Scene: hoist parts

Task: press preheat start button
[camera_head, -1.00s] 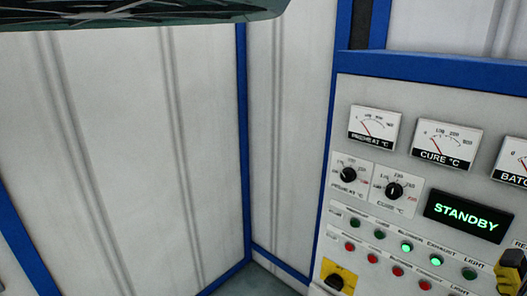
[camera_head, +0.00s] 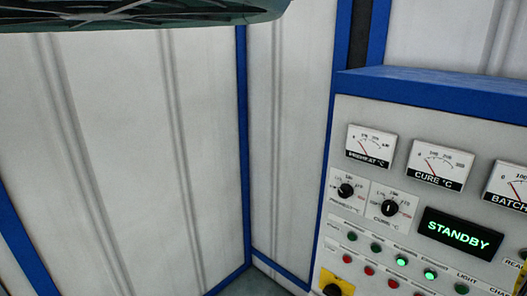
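The control panel (camera_head: 395,115) stands at the right, pale grey with a blue top edge. A row of green buttons crosses its lower part above a row of red ones. The leftmost green button (camera_head: 351,236), dark and unlit, is under a small label that looks like PREHEAT, in the row apparently marked START. The third green button (camera_head: 402,255) and fourth green button (camera_head: 429,274) glow. The display (camera_head: 458,234) reads STANDBY. The preheat gauge (camera_head: 369,146) and preheat knob (camera_head: 345,190) sit above the buttons. No gripper can be made out.
A yellow sliver shows at the right edge; I cannot tell what it is. A yellow plate with a black knob (camera_head: 332,289) is at the panel's lower left. Pale ribbed walls (camera_head: 110,150) with blue trim fill the left. A dark green grilled object (camera_head: 140,12) crosses the top.

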